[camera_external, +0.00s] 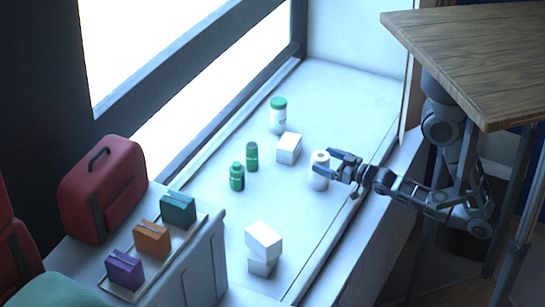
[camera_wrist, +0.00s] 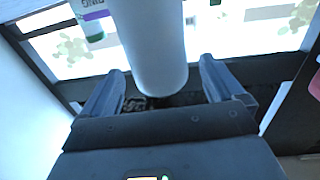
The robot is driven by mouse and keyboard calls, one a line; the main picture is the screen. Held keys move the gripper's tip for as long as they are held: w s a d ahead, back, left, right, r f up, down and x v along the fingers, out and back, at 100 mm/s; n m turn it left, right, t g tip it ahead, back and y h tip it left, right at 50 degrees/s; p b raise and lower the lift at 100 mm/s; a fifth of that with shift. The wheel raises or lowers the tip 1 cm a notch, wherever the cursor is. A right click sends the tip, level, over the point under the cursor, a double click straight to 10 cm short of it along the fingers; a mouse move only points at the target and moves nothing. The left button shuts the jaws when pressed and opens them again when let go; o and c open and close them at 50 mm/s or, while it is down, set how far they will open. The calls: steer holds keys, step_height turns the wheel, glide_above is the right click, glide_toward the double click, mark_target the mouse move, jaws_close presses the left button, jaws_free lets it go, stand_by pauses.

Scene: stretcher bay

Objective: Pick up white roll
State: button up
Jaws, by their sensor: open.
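The white roll (camera_external: 319,172) stands upright on the white counter in the external view, with a brown-centred top. In the wrist view the roll (camera_wrist: 152,45) is large and reaches down from the top edge into the space between the fingers. My gripper (camera_external: 340,166) comes in from the right with its fingers at the roll. In the wrist view my gripper (camera_wrist: 160,85) is open, with one finger on each side of the roll and a visible gap to each.
Stacked white boxes (camera_external: 263,241) are nearer. A wooden tabletop (camera_external: 480,50) overhangs my arm. Red bag (camera_external: 103,190) and small coloured packs (camera_external: 151,240) lie left.

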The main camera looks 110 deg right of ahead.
steer(key=shift+x, duration=1.35)
steer(key=c, duration=1.6)
steer(key=shift+r, duration=0.1)
